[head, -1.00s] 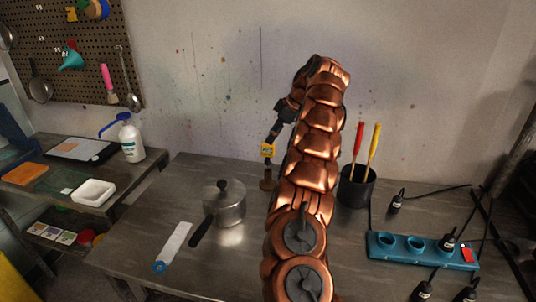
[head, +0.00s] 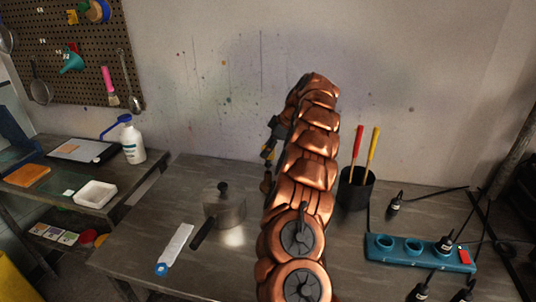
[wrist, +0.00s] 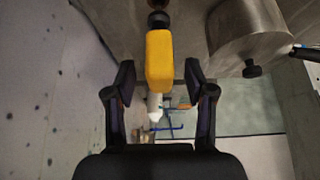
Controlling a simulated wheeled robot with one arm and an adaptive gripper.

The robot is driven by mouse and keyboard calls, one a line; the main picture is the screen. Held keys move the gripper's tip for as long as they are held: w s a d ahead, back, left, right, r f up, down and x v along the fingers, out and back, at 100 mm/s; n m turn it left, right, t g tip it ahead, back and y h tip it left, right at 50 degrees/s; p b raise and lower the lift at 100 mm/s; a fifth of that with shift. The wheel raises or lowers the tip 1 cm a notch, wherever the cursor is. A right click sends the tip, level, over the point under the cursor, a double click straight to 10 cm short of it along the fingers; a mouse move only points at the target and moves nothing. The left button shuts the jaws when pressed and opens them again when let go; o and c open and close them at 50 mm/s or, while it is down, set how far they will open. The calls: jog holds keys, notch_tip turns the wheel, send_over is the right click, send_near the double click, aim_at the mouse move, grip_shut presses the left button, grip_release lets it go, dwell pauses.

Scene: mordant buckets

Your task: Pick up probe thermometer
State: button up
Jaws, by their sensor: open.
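My gripper is mostly hidden there behind the arm. I cannot tell how the thermometer meets the base.
A metal pot (head: 224,205) with a black handle stands left of the thermometer, also large in the wrist view (wrist: 238,30). A black cup (head: 355,188) with red and yellow handles and a blue power strip (head: 420,253) with plugs and cables are at right. The wall is close behind.

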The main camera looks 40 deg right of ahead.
aim_at(268, 167)
jog(key=shift+p+x, duration=0.55)
jog(key=shift+x, duration=0.8)
grip_shut()
